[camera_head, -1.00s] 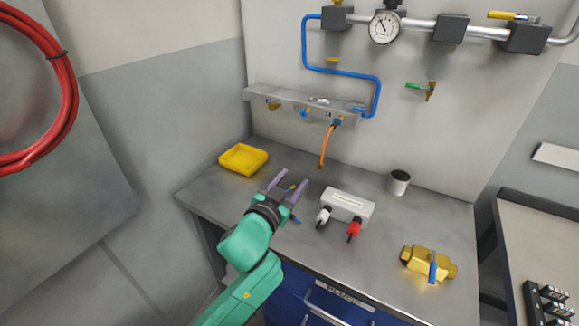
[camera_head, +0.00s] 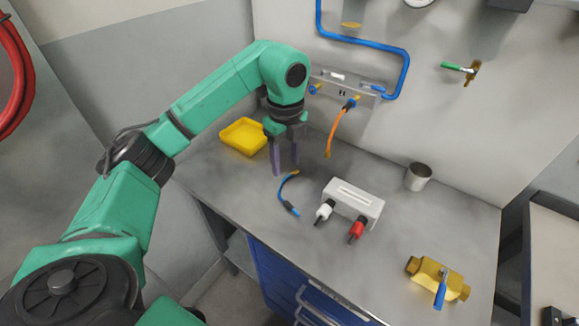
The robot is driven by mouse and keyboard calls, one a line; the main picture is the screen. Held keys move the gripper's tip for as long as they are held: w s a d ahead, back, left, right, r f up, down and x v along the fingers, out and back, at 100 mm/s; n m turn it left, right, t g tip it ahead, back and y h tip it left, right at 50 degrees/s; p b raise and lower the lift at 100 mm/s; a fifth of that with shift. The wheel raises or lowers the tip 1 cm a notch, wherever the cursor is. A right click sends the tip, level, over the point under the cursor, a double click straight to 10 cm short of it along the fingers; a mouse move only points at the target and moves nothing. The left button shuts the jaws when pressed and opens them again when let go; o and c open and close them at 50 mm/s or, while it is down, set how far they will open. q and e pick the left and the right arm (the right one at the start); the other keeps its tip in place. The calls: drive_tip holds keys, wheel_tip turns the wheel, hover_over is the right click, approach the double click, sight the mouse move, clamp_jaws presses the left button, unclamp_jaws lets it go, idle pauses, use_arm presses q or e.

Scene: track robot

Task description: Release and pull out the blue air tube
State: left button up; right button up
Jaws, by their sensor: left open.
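A short blue air tube (camera_head: 284,187) lies curved on the grey bench top, with a dark and blue fitting at its near end. My left gripper (camera_head: 285,170) points down above the bench, just behind and left of the tube. Its purple-grey fingers are apart with nothing between them. The grey manifold (camera_head: 340,92) on the back wall is partly hidden behind my left wrist. A blue fitting (camera_head: 315,88) shows on it, and an orange tube (camera_head: 336,132) hangs from another port. My right gripper is not in view.
A yellow tray (camera_head: 240,141) stands at the bench's back left, close to my left gripper. A white box (camera_head: 358,200) with white and red plugs, a metal cup (camera_head: 418,177) and a brass valve (camera_head: 427,272) stand to the right. A blue pipe (camera_head: 378,46) runs on the wall.

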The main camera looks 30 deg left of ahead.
sight(287, 202)
use_arm(q)
wheel_tip(287, 202, down, 13)
drive_tip(key=p, duration=0.3)
drive_tip(key=shift+s+d+r, duration=0.1)
drive_tip(key=shift+s+r, duration=0.05)
drive_tip(key=shift+r, duration=0.05)
drive_tip(key=shift+f, duration=0.65)
clamp_jaws()
